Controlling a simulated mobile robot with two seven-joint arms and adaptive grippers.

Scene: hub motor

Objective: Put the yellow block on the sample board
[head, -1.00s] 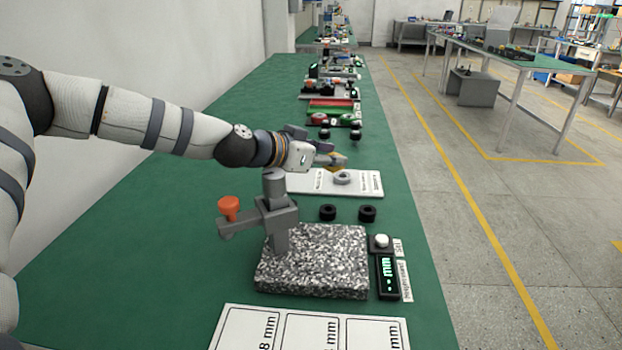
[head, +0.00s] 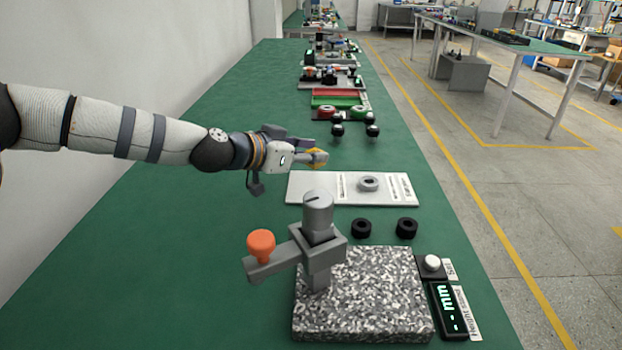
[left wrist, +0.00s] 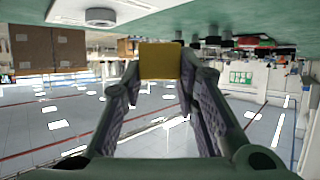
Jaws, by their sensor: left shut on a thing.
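The yellow block (head: 316,158) is between the fingertips of my left gripper (head: 318,158), which is shut on it and holds it above the green table. It also shows in the left wrist view (left wrist: 160,61) between both fingers. A white board (head: 318,188), which looks like the sample board, lies flat on the table. A grey ring (head: 368,184) sits on it, and its printed labels are too small to read. The block appears above the board's far left part, apart from it. The board also shows in the left wrist view (left wrist: 67,12). My right gripper is not in view.
A speckled stone block (head: 365,300) with a grey stand and orange knob (head: 261,243) stands nearer. Two black rings (head: 362,228) lie between it and the board. A height display (head: 447,310) is at the right. Red and green trays (head: 338,98) lie farther back. The table's left side is clear.

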